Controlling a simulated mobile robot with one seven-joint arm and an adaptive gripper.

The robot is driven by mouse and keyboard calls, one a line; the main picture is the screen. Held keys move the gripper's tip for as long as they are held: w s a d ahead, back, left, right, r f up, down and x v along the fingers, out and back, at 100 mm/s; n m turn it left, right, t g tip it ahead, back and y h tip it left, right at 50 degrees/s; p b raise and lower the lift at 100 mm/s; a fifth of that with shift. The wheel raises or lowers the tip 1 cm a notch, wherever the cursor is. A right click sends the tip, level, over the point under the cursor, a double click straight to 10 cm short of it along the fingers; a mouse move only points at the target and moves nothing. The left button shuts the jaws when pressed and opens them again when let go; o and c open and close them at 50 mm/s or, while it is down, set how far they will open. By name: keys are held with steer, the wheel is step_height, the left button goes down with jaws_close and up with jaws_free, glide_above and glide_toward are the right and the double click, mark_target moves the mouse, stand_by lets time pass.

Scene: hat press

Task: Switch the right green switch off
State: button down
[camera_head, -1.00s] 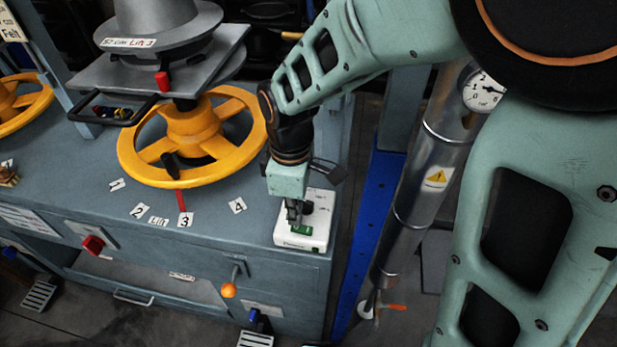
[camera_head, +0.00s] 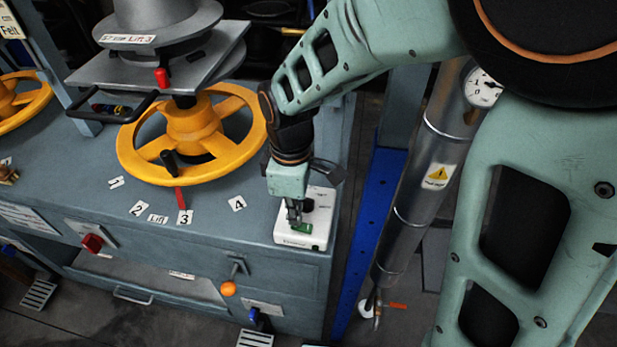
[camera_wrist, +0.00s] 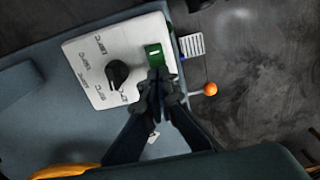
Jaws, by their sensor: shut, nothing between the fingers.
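The green switch (camera_head: 303,229) sits at the front edge of a white control box (camera_head: 322,221) on the right corner of the blue-grey bench. It also shows in the wrist view (camera_wrist: 154,52), with a small pale mark on its face. My gripper (camera_head: 293,220) points down over the box, with its fingers together and empty. In the wrist view its fingertips (camera_wrist: 155,78) are close beside the green switch, at its near edge. I cannot tell whether they touch it. A black knob (camera_wrist: 117,72) stands on the same box, left of the switch in the wrist view.
A yellow handwheel (camera_head: 135,167) stands left of the box on the bench. An orange-knobbed lever (camera_head: 228,289) and a red knob (camera_head: 92,243) are on the bench front. A blue post (camera_head: 366,225) and a silver cylinder (camera_head: 420,170) stand to the right.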

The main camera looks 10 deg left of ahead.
steer(key=shift+f+b, duration=0.5)
steer(key=shift+f, duration=0.25)
steer(key=shift+r, duration=0.15)
step_height(320, 180, up, 7)
steer(key=p, duration=0.6)
stand_by(0.3)
stand_by(0.5)
